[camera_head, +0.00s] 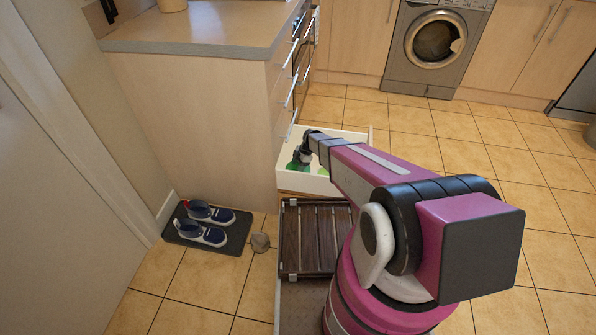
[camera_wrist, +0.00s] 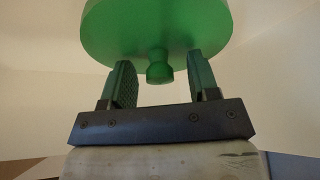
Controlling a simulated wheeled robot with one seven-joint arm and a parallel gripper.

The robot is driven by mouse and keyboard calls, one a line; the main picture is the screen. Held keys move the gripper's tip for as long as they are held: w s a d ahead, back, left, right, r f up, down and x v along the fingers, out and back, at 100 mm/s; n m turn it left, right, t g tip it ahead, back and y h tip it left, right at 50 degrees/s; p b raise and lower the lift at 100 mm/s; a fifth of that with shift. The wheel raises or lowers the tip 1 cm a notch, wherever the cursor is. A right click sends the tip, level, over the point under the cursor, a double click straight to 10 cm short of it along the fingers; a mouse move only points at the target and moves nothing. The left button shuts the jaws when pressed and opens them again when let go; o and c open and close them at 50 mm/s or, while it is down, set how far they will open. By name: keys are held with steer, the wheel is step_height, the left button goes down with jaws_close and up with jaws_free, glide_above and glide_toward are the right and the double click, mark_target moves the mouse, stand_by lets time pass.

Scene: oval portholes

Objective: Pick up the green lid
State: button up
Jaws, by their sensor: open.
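The green lid (camera_wrist: 155,28) is a round disc with a small knob (camera_wrist: 159,72), seen close up at the top of the wrist view. My gripper (camera_wrist: 162,76) is open, with one dark green finger on each side of the knob. Gaps show between the knob and both fingers. In the head view my gripper (camera_head: 303,155) reaches down into an open white drawer (camera_head: 318,184). A bit of the green lid (camera_head: 295,168) shows there, mostly hidden by my gripper and arm.
The drawer walls stand close around my gripper. A counter (camera_head: 190,45) rises behind and left of the drawer. A dark slatted rack (camera_head: 312,238) is in front of it. Shoes (camera_head: 205,225) lie on a mat at left. Tiled floor (camera_head: 475,155) is clear at right.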

steer(key=c, duration=1)
